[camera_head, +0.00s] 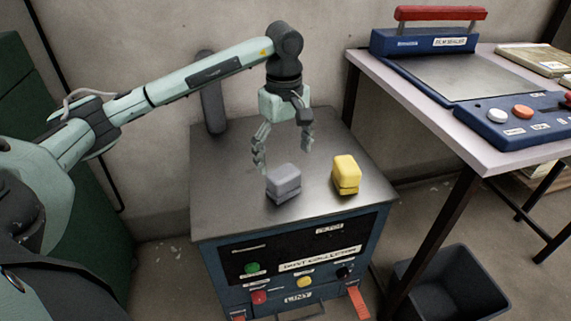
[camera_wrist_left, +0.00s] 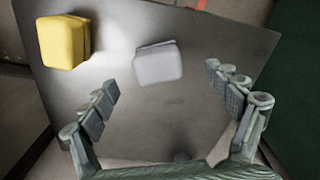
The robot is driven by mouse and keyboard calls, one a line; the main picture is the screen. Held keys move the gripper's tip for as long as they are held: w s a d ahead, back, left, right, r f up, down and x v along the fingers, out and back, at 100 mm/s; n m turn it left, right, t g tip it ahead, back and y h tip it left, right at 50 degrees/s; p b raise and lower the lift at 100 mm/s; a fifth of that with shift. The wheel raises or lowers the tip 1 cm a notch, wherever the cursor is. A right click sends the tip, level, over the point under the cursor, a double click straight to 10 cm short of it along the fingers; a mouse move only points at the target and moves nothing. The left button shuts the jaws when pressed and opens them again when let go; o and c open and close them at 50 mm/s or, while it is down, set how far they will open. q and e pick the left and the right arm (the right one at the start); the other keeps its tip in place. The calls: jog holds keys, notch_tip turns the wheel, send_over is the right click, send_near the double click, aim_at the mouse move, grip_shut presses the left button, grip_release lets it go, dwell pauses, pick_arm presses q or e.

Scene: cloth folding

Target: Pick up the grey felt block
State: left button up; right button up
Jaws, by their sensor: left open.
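The grey felt block (camera_head: 284,183) lies on the metal top of the dust collector, left of a yellow block (camera_head: 346,173). My left gripper (camera_head: 282,160) is open and empty above and behind the grey block, pointing down. In the left wrist view the grey block (camera_wrist_left: 158,63) lies ahead of and between the spread fingers (camera_wrist_left: 163,88), apart from them. The yellow block (camera_wrist_left: 63,41) lies to its left there. My right gripper is in neither view.
The dust collector top (camera_head: 230,190) is otherwise mostly bare. A table (camera_head: 420,125) with a blue film sealer (camera_head: 425,43) stands to the right. A dark bin (camera_head: 455,285) stands on the floor at lower right. A wall (camera_head: 330,40) rises behind.

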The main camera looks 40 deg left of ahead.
aim_at(284, 172)
pick_arm(q)
jog(key=shift+w+a, duration=0.15)
jog(key=shift+w, duration=0.1)
jog(key=shift+f, duration=0.25)
notch_tip(284, 172, down, 7)
jog(key=shift+w+a+f, duration=0.1)
jog(key=shift+w+a, duration=0.05)
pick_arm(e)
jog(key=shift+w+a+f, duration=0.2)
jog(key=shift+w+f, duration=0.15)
